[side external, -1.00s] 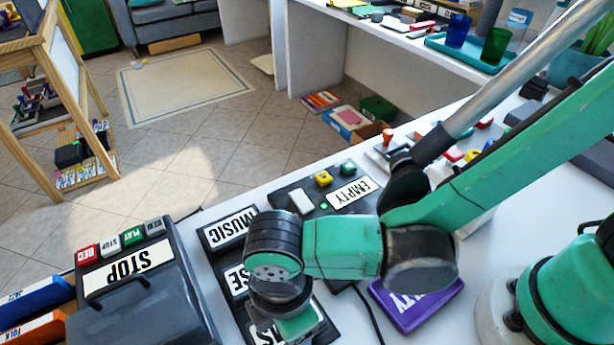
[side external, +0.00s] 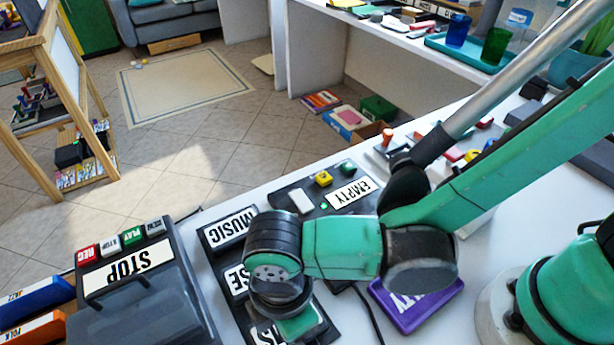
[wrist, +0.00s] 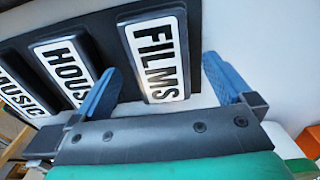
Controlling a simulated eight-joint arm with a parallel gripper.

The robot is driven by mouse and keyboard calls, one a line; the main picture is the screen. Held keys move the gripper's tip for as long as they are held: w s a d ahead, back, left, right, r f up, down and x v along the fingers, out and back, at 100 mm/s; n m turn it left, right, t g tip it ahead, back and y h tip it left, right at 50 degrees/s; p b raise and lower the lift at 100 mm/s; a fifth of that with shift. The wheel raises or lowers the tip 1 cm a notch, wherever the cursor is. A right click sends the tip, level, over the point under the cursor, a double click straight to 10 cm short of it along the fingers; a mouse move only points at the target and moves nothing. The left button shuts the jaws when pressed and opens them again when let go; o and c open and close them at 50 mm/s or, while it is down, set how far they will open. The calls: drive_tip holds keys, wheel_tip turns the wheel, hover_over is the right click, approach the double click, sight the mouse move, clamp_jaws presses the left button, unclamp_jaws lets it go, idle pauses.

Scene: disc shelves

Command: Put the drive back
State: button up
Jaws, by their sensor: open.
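Black drives with white labels lie in a row on a dark rack. In the wrist view they read MUSIC (wrist: 20,95), HOUSE (wrist: 62,75) and FILMS (wrist: 153,60). The MUSIC drive (side external: 230,228) and part of the HOUSE drive (side external: 240,280) also show in the side view. My gripper (wrist: 161,66) has its two blue fingers apart, one on each side of the FILMS drive. It is open, and I cannot tell whether the fingers touch it. In the side view my wrist hides the fingers and most of FILMS.
A purple block (side external: 410,312) with a label ending in TY lies under my forearm, right of the rack. A cassette player (side external: 140,290) labelled STOP stands left of the rack. A dark cable runs between rack and purple block. The white table ends behind the EMPTY unit.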

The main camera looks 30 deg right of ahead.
wheel_tip(320, 180, up, 11)
drive_tip(key=w+d+m+t, duration=0.3)
drive_tip(key=d+m, duration=0.6)
drive_tip(key=d, duration=0.4)
drive_tip(key=w+d+r+m+t, duration=0.1)
drive_tip(key=w+d+m+t, duration=0.3)
drive_tip(key=d+m, duration=0.5)
drive_tip(key=w+d, duration=0.1)
drive_tip(key=d, duration=0.3)
drive_tip(key=shift+r, duration=0.25)
